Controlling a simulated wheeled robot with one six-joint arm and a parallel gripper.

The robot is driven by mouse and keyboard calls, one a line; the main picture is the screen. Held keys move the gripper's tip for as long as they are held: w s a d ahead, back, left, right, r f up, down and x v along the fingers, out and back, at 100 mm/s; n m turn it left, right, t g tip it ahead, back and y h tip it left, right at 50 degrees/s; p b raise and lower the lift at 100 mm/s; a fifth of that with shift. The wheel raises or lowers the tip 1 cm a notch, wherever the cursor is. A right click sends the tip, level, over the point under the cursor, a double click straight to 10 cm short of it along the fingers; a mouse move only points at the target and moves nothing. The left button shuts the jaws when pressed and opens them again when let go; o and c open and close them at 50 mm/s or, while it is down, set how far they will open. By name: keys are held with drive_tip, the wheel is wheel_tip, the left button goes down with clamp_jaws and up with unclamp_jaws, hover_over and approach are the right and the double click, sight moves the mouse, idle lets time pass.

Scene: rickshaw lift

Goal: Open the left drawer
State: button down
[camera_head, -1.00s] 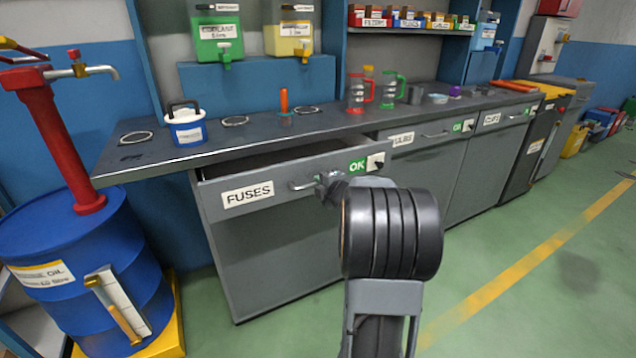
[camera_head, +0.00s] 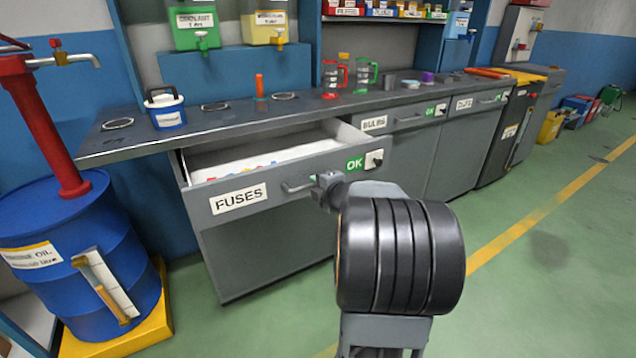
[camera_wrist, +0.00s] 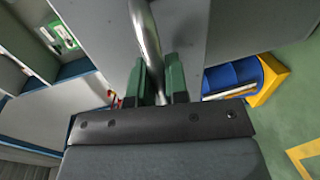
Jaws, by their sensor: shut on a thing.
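The left drawer (camera_head: 255,190), grey and labelled FUSES, stands pulled out from the workbench. Its pale inside shows with several small red, blue and yellow pieces along the front. A green OK sign and a small black knob are at the front's right end. My gripper (camera_head: 324,188) is at the right end of the drawer's metal handle (camera_head: 298,186). In the wrist view the gripper's green fingers (camera_wrist: 161,80) are shut on the handle bar (camera_wrist: 146,35). The far side of the grip is hidden.
A blue oil drum (camera_head: 75,250) on a yellow base stands left of the drawer. The bench top (camera_head: 230,118) holds a blue-and-white container (camera_head: 166,110), jugs and small items. Other drawers (camera_head: 400,118) to the right are closed. Green floor (camera_head: 540,260) is clear at right.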

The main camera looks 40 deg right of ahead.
drive_tip(key=c, duration=1.1)
unclamp_jaws()
drive_tip(key=shift+c, duration=0.2)
drive_tip(key=shift+s, duration=0.1)
drive_tip(key=p+v, duration=0.4)
drive_tip(key=v, duration=0.9)
drive_tip(key=shift+s, duration=0.3)
